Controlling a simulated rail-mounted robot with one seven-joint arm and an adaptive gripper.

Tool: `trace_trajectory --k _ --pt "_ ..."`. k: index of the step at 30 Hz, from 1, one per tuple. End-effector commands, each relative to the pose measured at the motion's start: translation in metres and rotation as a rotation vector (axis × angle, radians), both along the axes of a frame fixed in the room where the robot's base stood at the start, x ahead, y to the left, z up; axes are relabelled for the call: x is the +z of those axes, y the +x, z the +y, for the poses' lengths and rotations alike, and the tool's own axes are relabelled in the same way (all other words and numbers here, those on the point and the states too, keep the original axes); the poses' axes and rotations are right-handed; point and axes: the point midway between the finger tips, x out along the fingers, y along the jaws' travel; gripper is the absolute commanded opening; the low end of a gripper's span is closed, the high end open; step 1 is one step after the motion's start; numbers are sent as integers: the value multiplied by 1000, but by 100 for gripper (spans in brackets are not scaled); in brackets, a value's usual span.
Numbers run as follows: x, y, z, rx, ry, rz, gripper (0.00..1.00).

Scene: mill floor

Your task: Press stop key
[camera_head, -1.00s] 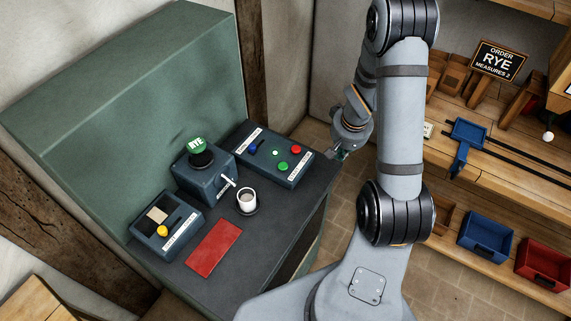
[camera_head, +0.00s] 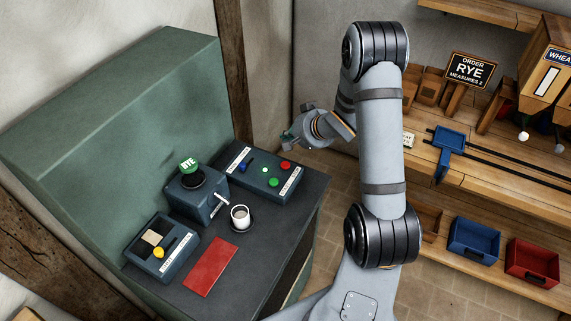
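A dark blue control panel (camera_head: 240,157) lies at the back right of the dark machine top. It carries a red button (camera_head: 285,165), a green button (camera_head: 273,183), a small pale green button or lamp (camera_head: 265,170) and a blue knob (camera_head: 242,169). The panel's labels are too small to read, so I cannot tell which is the stop key. My gripper (camera_head: 290,138) is in the air, just above and behind the red button in the picture, apart from it. Its fingers are too small to show whether they are open or shut.
A box with a green RYE knob (camera_head: 189,165) and a side lever stands left of the panel. A white cup (camera_head: 240,213), a red mat (camera_head: 211,266) and another box with a yellow knob (camera_head: 159,252) are nearer. The green machine hood (camera_head: 130,110) rises behind.

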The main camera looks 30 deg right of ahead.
Motion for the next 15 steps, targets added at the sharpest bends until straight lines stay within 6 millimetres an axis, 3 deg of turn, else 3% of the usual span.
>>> trace_trajectory --k 8,15 --pt "-15 0 0 -1 -1 1 0" --pt "-45 0 -1 -1 -1 1 0"
